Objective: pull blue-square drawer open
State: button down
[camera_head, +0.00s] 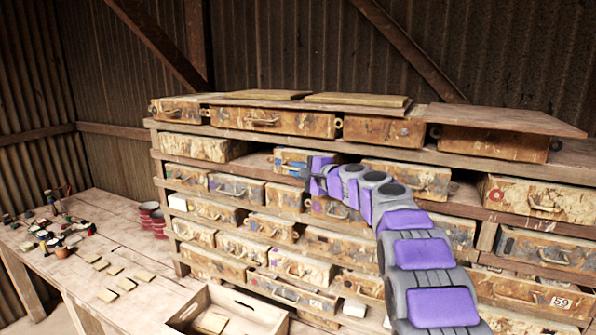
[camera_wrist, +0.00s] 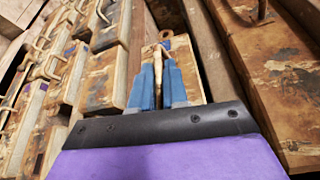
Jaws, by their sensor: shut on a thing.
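The blue-square drawer (camera_head: 290,157) is a worn, rust-stained tan drawer front in the upper part of the rack. A small blue mark shows at its left end in the head view. My gripper (camera_head: 310,172) is at the right part of this drawer front and covers some of it. In the wrist view, the two blue fingers of my gripper (camera_wrist: 162,85) are closed on either side of a tan handle (camera_wrist: 158,62). The drawer front (camera_wrist: 148,52) lies behind the fingers, and a small blue patch shows near its top. How far the drawer stands out is hard to tell.
The wooden rack (camera_head: 350,155) holds many similar drawers with protruding handles, close around my gripper. A red-marked drawer (camera_head: 540,200) is at the right. A workbench (camera_head: 110,230) with small items and tiles is at the left. An open wooden crate (camera_head: 245,303) stands in front.

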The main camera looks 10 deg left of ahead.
jog(key=shift+a+f, duration=0.1)
jog(key=shift+f, duration=0.15)
jog(key=s+a+b, duration=0.3)
jog(key=s+b, duration=0.4)
jog(key=s, duration=0.3)
jog(key=shift+s+a+b, duration=0.15)
jog(key=shift+a+b, duration=0.2)
jog(key=shift+b, duration=0.05)
jog(key=shift+f, duration=0.1)
jog(key=c, duration=1.2)
grip_release()
jog(key=shift+r, duration=0.2)
